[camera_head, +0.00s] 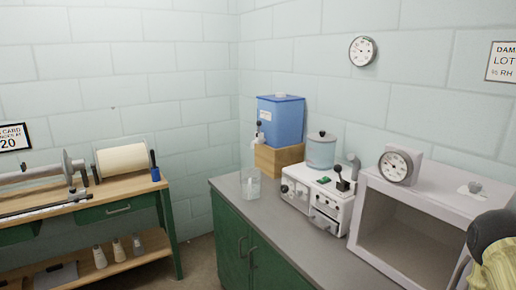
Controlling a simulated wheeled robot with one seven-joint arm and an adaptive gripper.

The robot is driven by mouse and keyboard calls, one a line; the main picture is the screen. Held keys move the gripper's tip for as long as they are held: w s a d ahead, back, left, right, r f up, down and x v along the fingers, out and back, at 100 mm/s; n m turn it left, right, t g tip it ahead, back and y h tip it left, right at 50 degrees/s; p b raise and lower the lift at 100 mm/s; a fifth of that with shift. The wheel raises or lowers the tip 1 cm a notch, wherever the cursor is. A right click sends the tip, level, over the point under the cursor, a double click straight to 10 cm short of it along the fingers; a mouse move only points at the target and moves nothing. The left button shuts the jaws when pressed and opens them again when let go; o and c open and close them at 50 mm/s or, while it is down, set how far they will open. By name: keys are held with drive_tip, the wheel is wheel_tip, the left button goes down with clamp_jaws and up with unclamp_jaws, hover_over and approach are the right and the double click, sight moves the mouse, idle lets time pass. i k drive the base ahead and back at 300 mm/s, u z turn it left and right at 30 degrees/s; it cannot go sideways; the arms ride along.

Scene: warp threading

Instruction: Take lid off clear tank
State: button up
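A pale, see-through cylindrical tank (320,154) stands on top of a white machine on the grey counter. A grey-blue lid (322,137) with a dark knob sits on it, closing its top. A larger blue square tank (281,122) with its own lid (281,98) and a small tap stands on a wooden block behind and left of it. My gripper's fingers are not in view. A dark, rounded part with a yellowish section shows at the lower right edge, apart from both tanks.
The white machine (304,198) has a lever and knobs. A clear beaker (251,188) stands at the counter's left edge. An open-fronted grey box (419,225) with a dial gauge (398,166) on top fills the right. The front strip of the counter (279,235) is bare.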

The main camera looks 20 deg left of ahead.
sight(321, 138)
drive_tip(key=u, duration=0.85)
drive_tip(key=k, duration=1.3)
drive_tip(key=u, duration=1)
drive_tip(key=i, duration=1.1)
drive_tip(key=u, duration=0.25)
drive_tip(key=i, duration=1.6)
drive_tip(key=z, duration=0.75)
drive_tip(key=i, duration=0.95)
drive_tip(key=z, duration=1.6)
drive_tip(key=i, duration=0.5)
drive_tip(key=z, duration=0.35)
